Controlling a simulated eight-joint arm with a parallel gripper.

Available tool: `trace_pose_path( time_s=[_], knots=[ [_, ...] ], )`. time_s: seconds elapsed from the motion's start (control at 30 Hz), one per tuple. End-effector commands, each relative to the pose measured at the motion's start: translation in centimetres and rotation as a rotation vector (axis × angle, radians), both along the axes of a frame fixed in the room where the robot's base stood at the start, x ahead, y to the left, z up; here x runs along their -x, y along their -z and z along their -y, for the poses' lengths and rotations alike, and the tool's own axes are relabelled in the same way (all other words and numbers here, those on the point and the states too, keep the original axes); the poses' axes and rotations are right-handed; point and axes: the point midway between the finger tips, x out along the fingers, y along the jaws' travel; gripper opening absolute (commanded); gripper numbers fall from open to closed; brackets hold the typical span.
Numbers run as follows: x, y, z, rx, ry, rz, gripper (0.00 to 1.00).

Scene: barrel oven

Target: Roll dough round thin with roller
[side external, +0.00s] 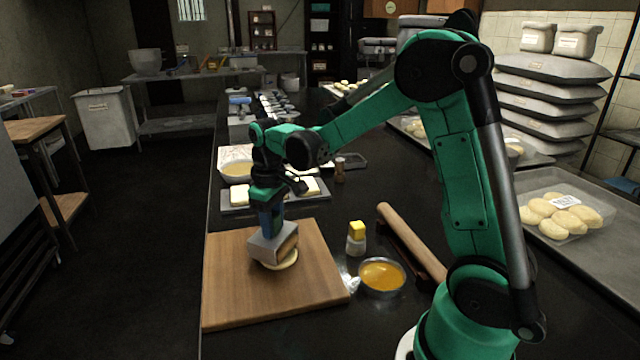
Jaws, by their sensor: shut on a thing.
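A pale dough round (284,262) lies on a wooden board (235,290) at the front left of the dark counter. My gripper (270,222) points down over the board and is shut on a boxy tool (272,240) with a grey metal cover and a brown lower side. The tool is over the dough and hides most of it, leaving only a rim at the front and right. I cannot tell whether the tool presses on the dough. A long wooden rolling pin (410,240) lies on the counter to the right.
A bowl of orange liquid (381,276) and a small yellow-topped container (356,238) stand right of the board. Behind the board are a tray with white slabs (312,187) and a pale-filled bowl (237,170). A tray of dough balls (560,215) is at right.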

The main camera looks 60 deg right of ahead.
Motion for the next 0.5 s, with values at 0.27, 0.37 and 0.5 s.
trace_pose_path(
  time_s=[0.27,0.37,0.5],
  knots=[
    [0.7,0.0,0.0,0.0,-0.001,0.0,0.0],
    [1.1,0.1,0.1,0.0,-0.001,0.0,0.0],
    [1.9,0.2,0.1,0.0,-0.001,0.0,0.0]
  ],
)
